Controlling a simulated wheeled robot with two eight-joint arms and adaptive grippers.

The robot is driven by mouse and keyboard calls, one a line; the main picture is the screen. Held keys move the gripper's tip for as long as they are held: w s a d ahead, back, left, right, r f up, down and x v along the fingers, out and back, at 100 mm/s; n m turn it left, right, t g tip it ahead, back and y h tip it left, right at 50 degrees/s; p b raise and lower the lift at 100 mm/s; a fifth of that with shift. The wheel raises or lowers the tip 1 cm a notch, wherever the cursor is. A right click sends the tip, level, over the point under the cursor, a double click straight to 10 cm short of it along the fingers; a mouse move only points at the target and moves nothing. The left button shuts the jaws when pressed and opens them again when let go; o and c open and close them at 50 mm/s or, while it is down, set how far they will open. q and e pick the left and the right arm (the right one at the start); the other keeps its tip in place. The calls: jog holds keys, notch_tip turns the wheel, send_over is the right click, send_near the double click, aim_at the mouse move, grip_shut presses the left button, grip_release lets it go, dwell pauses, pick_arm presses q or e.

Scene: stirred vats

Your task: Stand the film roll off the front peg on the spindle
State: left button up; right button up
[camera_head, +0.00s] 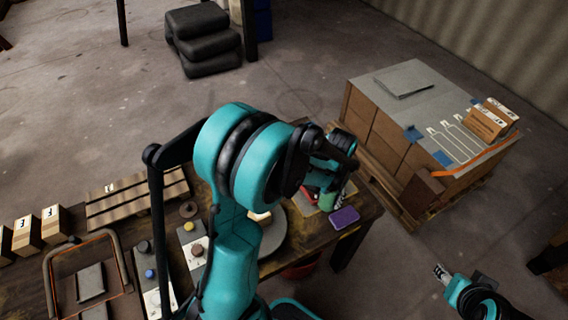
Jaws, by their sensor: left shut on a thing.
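My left arm crosses the middle of the view and hides much of the workbench. My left gripper (325,198) is at the bench's right end, beside a purple block (344,217). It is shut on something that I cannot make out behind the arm. I cannot pick out the film roll, the front peg or the spindle for certain. A round grey plate (275,240) lies partly behind the arm, with a pale piece on it. My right gripper (440,272) is low at the right, over the floor and away from the bench; its jaws are too small to read.
Left on the bench (355,228) are cartons (27,236), a slatted board (135,197), an orange-edged frame (85,270) and panels with round knobs (197,250). A loaded pallet (420,135) stands right of the bench. Black stacked pads (204,42) stand behind on open floor.

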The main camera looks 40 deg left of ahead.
pick_arm(q)
jog(key=s+a+r+n+p, duration=0.2)
jog(key=s+a+n+p, duration=0.1)
jog(key=s+a+n, duration=0.15)
jog(key=w+a+f+y+b, duration=0.1)
jog(key=w+a+b, duration=0.1)
jog(key=a, duration=0.5)
jog(key=w+a+f+t+y+b, duration=0.1)
jog(key=w+a+f+b, duration=0.1)
jog(key=w+a, duration=0.2)
jog(key=w+a+f+y+b, duration=0.1)
jog(key=w+a+f+b, duration=0.1)
jog(key=a, duration=0.7)
jog(key=shift+w+a+f+n+t, duration=0.1)
jog(key=shift+w+a+n+t, duration=0.1)
jog(key=shift+w, duration=0.25)
jog(key=shift+w+a+f+n+t, duration=0.1)
jog(key=shift+w+n, duration=0.05)
jog(key=shift+w, duration=0.3)
jog(key=shift+b+x, duration=0.55)
jog(key=shift+x, duration=0.7)
jog(key=shift+w+a+h, duration=0.1)
jog(key=shift+a+h, duration=0.2)
jog(key=shift+a, duration=0.05)
jog(key=shift+w+a+g+h+b, duration=0.3)
jog(key=shift+a+g+h+b, duration=0.35)
jog(key=shift+h, duration=0.45)
jog(key=shift+d+f+b, duration=0.2)
jog(key=shift+f+b, duration=0.4)
jog(key=shift+f, duration=0.1)
